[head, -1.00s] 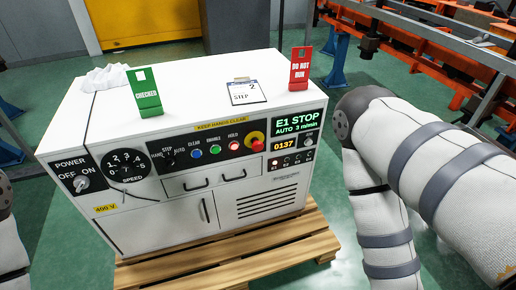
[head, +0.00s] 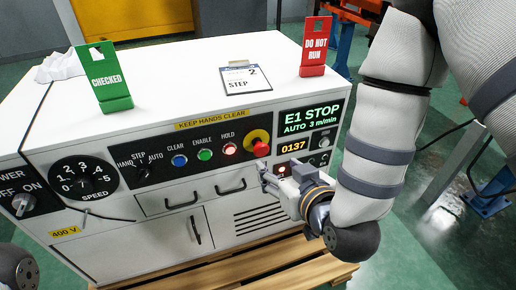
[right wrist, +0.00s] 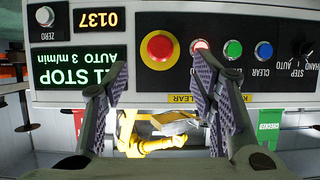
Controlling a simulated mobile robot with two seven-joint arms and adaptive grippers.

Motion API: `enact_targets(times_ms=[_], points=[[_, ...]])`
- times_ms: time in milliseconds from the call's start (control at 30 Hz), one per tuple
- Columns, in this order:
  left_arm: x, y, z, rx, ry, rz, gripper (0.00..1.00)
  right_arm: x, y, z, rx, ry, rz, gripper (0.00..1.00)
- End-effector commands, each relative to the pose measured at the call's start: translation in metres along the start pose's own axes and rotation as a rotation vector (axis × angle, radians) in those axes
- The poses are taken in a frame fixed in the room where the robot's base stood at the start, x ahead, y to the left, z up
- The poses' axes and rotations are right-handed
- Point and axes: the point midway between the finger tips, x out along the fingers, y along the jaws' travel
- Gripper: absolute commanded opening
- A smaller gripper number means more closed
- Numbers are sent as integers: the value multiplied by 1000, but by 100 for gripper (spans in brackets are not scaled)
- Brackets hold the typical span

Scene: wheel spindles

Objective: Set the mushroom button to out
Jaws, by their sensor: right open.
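The mushroom button (head: 260,148) is a red knob on a yellow round base, at the right end of the white machine's black control strip (head: 160,168). Whether it is in or out is hard to tell. My right gripper (head: 268,178) is just below and in front of it, pointing at the panel, open and empty. In the right wrist view, upside down, the button (right wrist: 160,46) lies between the lines of the two spread fingers (right wrist: 158,75), apart from both. The display (head: 311,118) reads "E1 STOP, AUTO 3 m/min". My left gripper is out of view.
Left of the button are a lit hold button (head: 229,149), a green enable button (head: 204,154) and a blue clear button (head: 179,160). Drawer handles (head: 230,188) stick out below. A green sign (head: 108,78) and a red sign (head: 315,46) stand on top.

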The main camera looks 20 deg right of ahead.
Motion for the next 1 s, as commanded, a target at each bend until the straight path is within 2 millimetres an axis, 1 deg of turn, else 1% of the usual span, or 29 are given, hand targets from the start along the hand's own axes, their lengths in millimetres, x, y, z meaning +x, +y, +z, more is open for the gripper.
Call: enact_targets(times_ms=[67, 167, 300, 400, 533, 667, 900, 933, 967, 1000], points=[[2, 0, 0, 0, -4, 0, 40, 7, 0, -9, 0, 31, 3, 52], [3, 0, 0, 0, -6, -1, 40, 24, 0, -11, 0, 33, 4, 52], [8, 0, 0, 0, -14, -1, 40, 62, 0, -11, 0, 32, 4, 52], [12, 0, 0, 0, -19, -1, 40, 86, 0, -11, 0, 28, 3, 52], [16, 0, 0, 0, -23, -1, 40, 108, 0, -12, 0, 28, 2, 52], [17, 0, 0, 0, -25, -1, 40, 119, 0, -13, 0, 28, 2, 52], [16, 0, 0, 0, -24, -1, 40, 121, 0, -13, -1, 26, 1, 52], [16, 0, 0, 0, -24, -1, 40, 121, 0, -13, -1, 26, 1, 50], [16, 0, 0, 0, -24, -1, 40, 121, 0, -13, -1, 26, 1, 43], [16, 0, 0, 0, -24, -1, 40, 121, 0, -13, -1, 26, 1, 34]])
